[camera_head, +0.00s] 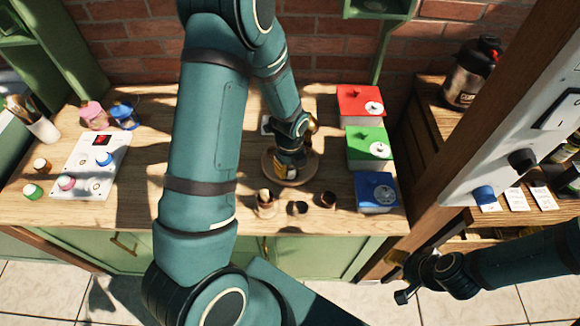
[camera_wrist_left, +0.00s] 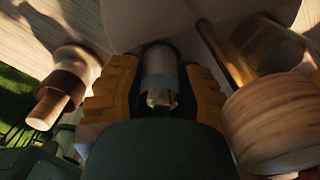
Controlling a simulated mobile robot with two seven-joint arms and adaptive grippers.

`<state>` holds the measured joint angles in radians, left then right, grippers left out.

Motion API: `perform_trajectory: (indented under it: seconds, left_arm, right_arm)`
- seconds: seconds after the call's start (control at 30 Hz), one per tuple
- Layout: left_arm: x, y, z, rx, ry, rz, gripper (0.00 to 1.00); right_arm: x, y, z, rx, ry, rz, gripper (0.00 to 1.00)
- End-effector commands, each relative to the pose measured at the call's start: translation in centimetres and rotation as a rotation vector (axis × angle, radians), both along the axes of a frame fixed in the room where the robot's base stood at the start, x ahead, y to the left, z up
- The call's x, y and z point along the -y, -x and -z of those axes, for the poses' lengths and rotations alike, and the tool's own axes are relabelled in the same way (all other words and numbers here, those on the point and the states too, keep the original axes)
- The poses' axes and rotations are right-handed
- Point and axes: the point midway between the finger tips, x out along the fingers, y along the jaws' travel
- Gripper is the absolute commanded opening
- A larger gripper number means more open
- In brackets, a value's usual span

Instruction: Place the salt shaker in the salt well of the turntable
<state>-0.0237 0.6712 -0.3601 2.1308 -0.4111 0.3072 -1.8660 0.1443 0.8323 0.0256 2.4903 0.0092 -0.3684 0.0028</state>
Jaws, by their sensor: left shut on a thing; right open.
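The round wooden turntable (camera_head: 312,168) stands on the table in the middle of the head view, partly hidden by my left gripper. My left gripper (camera_head: 290,158) is low over it. In the left wrist view its orange fingers (camera_wrist_left: 158,95) are shut on a small grey, glassy cylinder, which looks like the salt shaker (camera_wrist_left: 160,72). I cannot tell whether the shaker touches the turntable, and the salt well cannot be made out. My right gripper (camera_head: 402,281) is open and empty, at the lower right, away from the turntable.
Small dark-topped wooden pots (camera_head: 265,203) stand in front of the turntable. Red (camera_head: 352,97), green (camera_head: 360,158) and blue (camera_head: 370,203) boxes line its right side. A white panel with knobs (camera_head: 85,172) lies left. A wooden cylinder (camera_wrist_left: 270,125) is close beside my left fingers.

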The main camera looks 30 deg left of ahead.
Motion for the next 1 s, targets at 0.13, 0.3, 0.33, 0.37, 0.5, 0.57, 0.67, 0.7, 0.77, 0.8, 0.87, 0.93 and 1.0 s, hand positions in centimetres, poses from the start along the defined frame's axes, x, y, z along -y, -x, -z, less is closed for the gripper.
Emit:
perform_trajectory:
  seconds: [0.13, 0.3, 0.33, 0.37, 0.5, 0.57, 0.67, 0.7, 0.77, 0.8, 0.87, 0.93, 1.0]
  left_arm:
    - [0.0, 0.0, 0.0, 0.001, 0.0, 0.0, 0.0]
    - [0.0, 0.0, 0.1, 0.001, 0.0, 0.0, 0.47]
    - [0.0, 0.0, 0.1, 0.001, 0.0, 0.0, 0.58]
    - [0.0, 0.0, 0.1, 0.001, 0.0, 0.0, 0.64]
    - [0.0, 0.0, 0.1, 0.001, 0.0, 0.0, 0.64]
    - [0.0, 0.0, 0.1, 0.001, 0.0, 0.0, 0.64]
    - [0.0, 0.0, 0.0, 0.001, 0.0, 0.0, 0.64]
    - [0.0, 0.0, -0.1, 0.001, 0.0, 0.0, 0.64]
    - [0.0, -0.1, -0.4, 0.003, 0.0, 0.0, 0.64]
    - [0.0, -0.1, -0.8, 0.004, 0.001, 0.0, 0.64]
    - [0.0, -0.1, -1.7, 0.005, 0.001, -0.001, 0.64]
    - [0.0, -0.2, -2.9, 0.006, 0.001, -0.001, 0.64]
    - [0.0, -0.2, -4.4, 0.007, 0.001, -0.002, 0.64]
  right_arm:
    - [0.0, 0.0, 0.0, 0.0, 0.0, 0.0, 0.47]
    - [0.0, 0.0, 0.2, 0.0, 0.0, 0.0, 0.47]
    - [0.0, 0.0, 0.1, 0.0, 0.0, 0.0, 0.47]
    - [0.0, 0.0, 0.1, 0.0, 0.0, 0.0, 0.47]
    - [0.0, 0.0, 0.1, 0.0, 0.0, 0.0, 0.47]
    - [0.0, 0.0, 0.1, 0.0, 0.0, 0.0, 0.47]
    - [0.0, 0.0, 0.1, 0.0, 0.0, 0.0, 0.47]
    - [0.0, 0.0, 0.0, 0.0, 0.0, 0.0, 0.47]
    - [0.0, 0.0, -0.1, 0.0, 0.0, 0.0, 0.47]
    - [0.0, 0.0, -0.1, 0.0, 0.0, 0.0, 0.47]
    - [0.0, 0.0, -0.2, 0.0, 0.0, 0.0, 0.47]
    - [0.0, 0.0, -0.3, 0.0, -0.001, 0.0, 0.47]
    - [0.0, 0.0, -0.5, 0.0, -0.001, 0.0, 0.47]
